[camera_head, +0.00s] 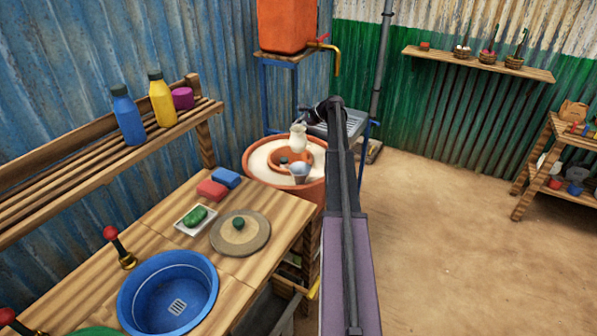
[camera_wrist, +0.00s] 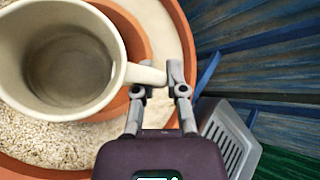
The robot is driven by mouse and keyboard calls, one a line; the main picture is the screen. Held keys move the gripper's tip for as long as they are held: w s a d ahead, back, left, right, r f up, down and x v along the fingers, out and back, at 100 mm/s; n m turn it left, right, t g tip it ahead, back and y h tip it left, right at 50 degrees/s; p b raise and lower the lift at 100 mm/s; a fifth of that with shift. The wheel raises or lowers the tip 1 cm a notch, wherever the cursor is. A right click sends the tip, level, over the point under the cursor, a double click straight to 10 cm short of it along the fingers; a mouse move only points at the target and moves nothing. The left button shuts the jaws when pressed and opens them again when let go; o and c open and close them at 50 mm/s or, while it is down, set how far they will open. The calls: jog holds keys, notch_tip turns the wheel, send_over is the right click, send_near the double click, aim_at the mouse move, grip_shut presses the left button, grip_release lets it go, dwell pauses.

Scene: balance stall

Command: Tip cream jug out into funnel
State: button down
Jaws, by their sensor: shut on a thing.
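The cream jug (camera_head: 299,138) is held above the big terracotta pot in the head view and looks about upright. The wrist view looks into its open mouth; the jug (camera_wrist: 112,20) shows a grey-brown inside, and I cannot tell what it holds. My gripper (camera_wrist: 158,84) is shut on the jug's handle. In the head view my arm hides most of the gripper. A pale blue-grey funnel (camera_head: 299,171) shows just below and in front of the jug, apart from it. The funnel does not show in the wrist view.
The terracotta pot (camera_head: 313,190) holds pale grainy fill and an inner clay ring. A grey draining rack (camera_head: 354,124) stands behind it, and an orange tank (camera_head: 284,25) with a tap is above. A wooden counter with a blue basin (camera_head: 135,310) lies at the front left.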

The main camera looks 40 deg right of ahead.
jog(key=shift+f+b, duration=2.5)
jog(key=shift+f, duration=0.1)
jog(key=shift+r, duration=0.1)
